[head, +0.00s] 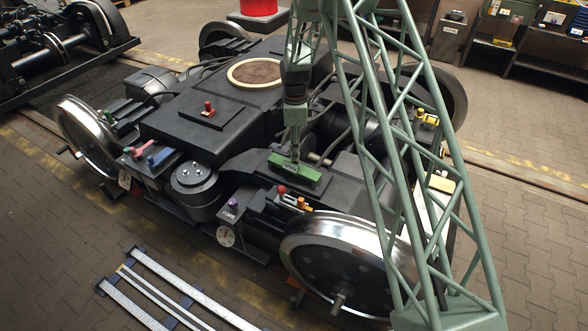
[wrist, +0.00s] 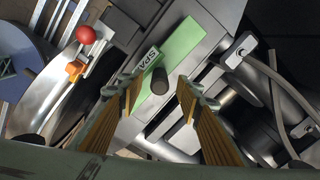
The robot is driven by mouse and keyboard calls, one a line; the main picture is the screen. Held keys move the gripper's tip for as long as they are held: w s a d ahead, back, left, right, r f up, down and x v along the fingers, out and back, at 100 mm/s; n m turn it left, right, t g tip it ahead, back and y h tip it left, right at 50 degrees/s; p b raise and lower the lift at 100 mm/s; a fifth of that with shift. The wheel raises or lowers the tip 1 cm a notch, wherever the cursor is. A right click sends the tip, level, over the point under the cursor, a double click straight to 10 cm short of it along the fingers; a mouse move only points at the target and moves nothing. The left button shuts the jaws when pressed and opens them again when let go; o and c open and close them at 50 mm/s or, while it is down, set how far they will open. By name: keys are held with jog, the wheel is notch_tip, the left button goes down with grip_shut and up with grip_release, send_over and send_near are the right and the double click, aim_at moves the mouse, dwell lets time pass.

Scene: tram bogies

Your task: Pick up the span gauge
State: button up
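The span gauge (head: 304,176) is a green block with a white label, lying on the dark bogie frame just behind the large front wheel. In the wrist view the green gauge (wrist: 186,46) shows part of its label, reading "SPA", and a dark round knob standing up from it. My gripper (wrist: 160,88) is open, its two fingers apart on either side of the knob with gaps showing. In the head view my gripper (head: 294,152) points down over the gauge and hides part of it. I cannot tell whether the fingertips reach knob height.
A red ball-topped part (head: 281,189) and an orange part (head: 303,203) sit beside the gauge near the wheel (head: 345,262). Cables (wrist: 275,88) run on the right in the wrist view. Blue-and-silver rails (head: 165,290) lie on the floor at front left.

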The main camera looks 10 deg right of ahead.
jog(key=shift+f, duration=1)
jog(key=shift+c, duration=0.2)
grip_shut()
